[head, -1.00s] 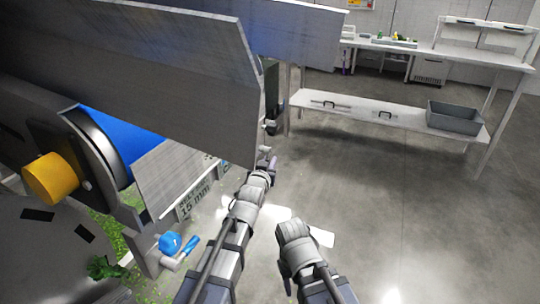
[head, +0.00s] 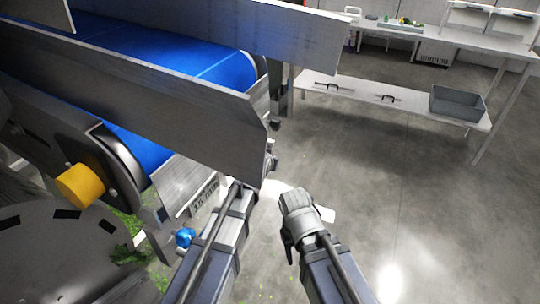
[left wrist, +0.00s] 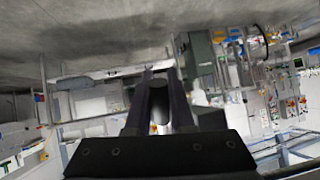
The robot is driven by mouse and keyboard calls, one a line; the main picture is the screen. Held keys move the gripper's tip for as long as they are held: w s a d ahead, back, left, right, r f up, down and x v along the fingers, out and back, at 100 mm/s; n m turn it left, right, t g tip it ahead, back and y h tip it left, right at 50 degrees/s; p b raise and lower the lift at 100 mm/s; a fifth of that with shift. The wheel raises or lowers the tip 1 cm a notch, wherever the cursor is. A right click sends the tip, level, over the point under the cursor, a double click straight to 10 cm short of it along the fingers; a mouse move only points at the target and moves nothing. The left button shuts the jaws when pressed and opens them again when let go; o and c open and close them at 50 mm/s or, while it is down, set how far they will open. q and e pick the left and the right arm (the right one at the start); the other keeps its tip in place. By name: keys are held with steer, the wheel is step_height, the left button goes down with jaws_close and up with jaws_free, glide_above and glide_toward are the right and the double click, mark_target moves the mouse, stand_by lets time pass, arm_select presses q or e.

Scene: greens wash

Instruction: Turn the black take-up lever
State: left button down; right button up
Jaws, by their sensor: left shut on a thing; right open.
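My left gripper (left wrist: 159,82) shows in the left wrist view with its two dark fingers closed around a dark, rounded, rod-like piece, the black take-up lever (left wrist: 160,112). Little of the lever shows between the fingers. In the head view my left forearm reaches up to the end of the conveyor, and the gripper and lever there are hidden behind the sloped metal plate. My right gripper (head: 294,196) is open and empty over the floor, right of the conveyor's end; its fingertips are mostly hidden by its own wrist.
A bench with a lower shelf (head: 360,96) and a grey bin (head: 458,103) stands behind. The floor at right is clear.

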arm_select(q)
steer(key=shift+a, duration=0.1)
steer(key=c, duration=0.8)
jaws_free()
